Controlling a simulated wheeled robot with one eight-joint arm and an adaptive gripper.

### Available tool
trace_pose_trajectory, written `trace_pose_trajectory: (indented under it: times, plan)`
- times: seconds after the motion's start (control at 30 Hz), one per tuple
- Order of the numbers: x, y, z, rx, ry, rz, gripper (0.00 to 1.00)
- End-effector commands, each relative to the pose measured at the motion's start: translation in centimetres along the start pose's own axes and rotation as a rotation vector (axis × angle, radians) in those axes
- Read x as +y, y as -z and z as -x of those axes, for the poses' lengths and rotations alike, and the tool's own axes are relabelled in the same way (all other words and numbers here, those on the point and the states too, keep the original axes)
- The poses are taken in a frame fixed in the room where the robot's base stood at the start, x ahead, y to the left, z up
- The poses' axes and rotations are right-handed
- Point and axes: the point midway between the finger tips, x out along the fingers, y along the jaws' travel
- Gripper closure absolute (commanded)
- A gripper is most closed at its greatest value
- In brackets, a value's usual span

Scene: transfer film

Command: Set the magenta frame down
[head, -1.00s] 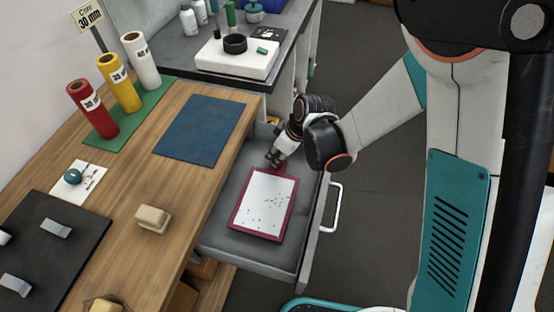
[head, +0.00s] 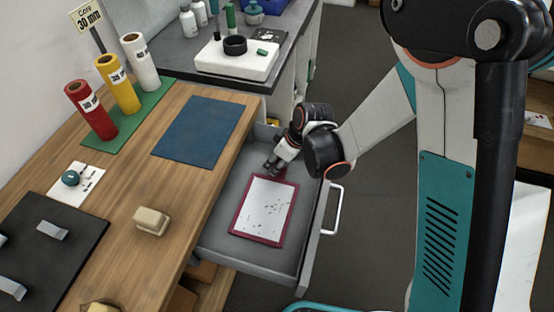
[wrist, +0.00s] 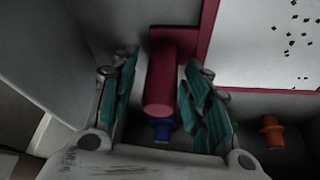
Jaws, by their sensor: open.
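The magenta frame (head: 236,222), with a white speckled panel inside its border, lies in the open grey drawer and appears flat on the drawer floor. Its far end is close to my gripper (head: 271,167). In the wrist view the frame (wrist: 208,40) shows at the upper right, with its thick magenta handle (wrist: 160,85) pointing toward the camera. My gripper (wrist: 160,100) is open, its green-padded fingers on either side of the handle. Gaps show beside the handle, more clearly on the left.
The drawer (head: 214,236) has walls close around the frame and my gripper. A blue peg (wrist: 162,128) and an orange peg (wrist: 270,131) show in the wrist view. The wooden worktop (head: 150,180) stands left of the drawer, with a blue mat (head: 200,131) and a beige block (head: 151,221).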

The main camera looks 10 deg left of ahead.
Motion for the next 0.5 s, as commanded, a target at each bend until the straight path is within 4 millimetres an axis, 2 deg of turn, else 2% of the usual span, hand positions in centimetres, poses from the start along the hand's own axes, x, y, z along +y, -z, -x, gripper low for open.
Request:
trace_pose_trajectory:
  times: [0.17, 0.5]
  plan:
    - [0.0, 0.1, 2.7, 0.000, 0.000, -0.001, 0.56]
    - [0.0, 0.1, 9.6, 0.001, 0.000, -0.001, 0.56]
